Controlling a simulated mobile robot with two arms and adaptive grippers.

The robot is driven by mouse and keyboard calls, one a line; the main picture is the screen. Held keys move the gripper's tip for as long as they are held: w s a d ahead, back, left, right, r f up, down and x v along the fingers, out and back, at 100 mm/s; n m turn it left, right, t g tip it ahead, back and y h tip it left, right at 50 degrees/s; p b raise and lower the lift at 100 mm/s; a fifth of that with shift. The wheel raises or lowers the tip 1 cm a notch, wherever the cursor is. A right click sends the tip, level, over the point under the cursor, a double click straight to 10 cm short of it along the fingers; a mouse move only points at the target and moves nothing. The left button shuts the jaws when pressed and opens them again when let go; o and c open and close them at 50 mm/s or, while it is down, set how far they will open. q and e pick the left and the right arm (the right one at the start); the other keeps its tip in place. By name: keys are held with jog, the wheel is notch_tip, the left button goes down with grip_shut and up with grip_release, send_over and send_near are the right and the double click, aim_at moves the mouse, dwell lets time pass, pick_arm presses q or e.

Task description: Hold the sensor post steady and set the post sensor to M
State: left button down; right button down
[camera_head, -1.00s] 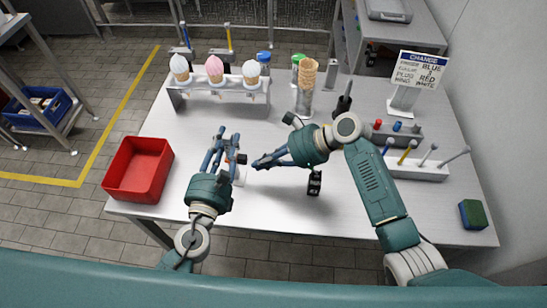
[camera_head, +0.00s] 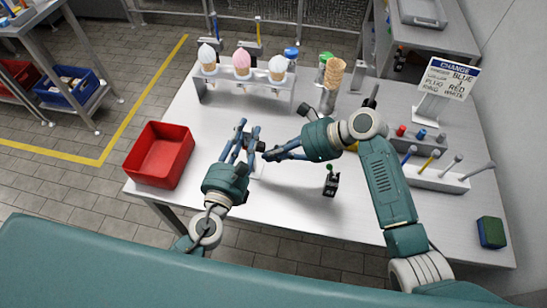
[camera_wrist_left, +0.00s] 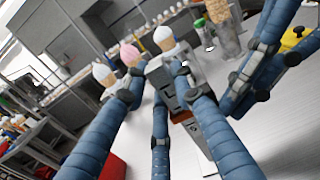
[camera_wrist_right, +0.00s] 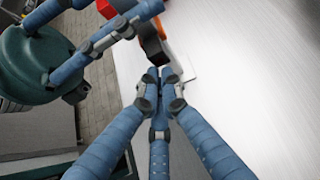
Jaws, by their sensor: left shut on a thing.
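The sensor post shows only in part between my left fingers. Its grey upper body (camera_wrist_left: 188,78) stands in the left wrist view, and its white base (camera_head: 258,172) lies on the table in the head view. My left gripper (camera_head: 247,132) is closed around the post. In the right wrist view an orange and dark part (camera_wrist_right: 153,35) of it shows beside a left finger, with the white base plate below. My right gripper (camera_head: 268,155) has its fingertips together with nothing seen between them, just right of the post. The sensor's setting marks cannot be read.
A red bin (camera_head: 160,155) stands at the table's left. An ice-cream rack (camera_head: 222,92) is behind. A black box with a green knob (camera_head: 331,184) stands below my right arm. A tool holder (camera_head: 437,180), a sign (camera_head: 450,78) and a sponge (camera_head: 491,232) are right. The front middle is clear.

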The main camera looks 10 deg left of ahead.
pick_arm(q)
jog(key=shift+s+d+f, duration=0.1)
jog(key=shift+s+d, duration=0.05)
jog(key=shift+d, duration=0.15)
pick_arm(e)
jog(key=shift+w+d+r, duration=0.15)
jog(key=shift+w, duration=0.25)
pick_arm(q)
jog(key=shift+a+f, duration=0.1)
pick_arm(e)
jog(key=s+v, duration=0.1)
jog(key=v, duration=0.8)
jog(key=shift+d+r, duration=0.15)
jog(key=shift+d, duration=0.2)
pick_arm(q)
jog(key=c, duration=1.5)
grip_release()
jog(key=shift+o, duration=0.8)
jog(key=shift+a, duration=0.1)
pick_arm(e)
jog(key=shift+a, duration=0.15)
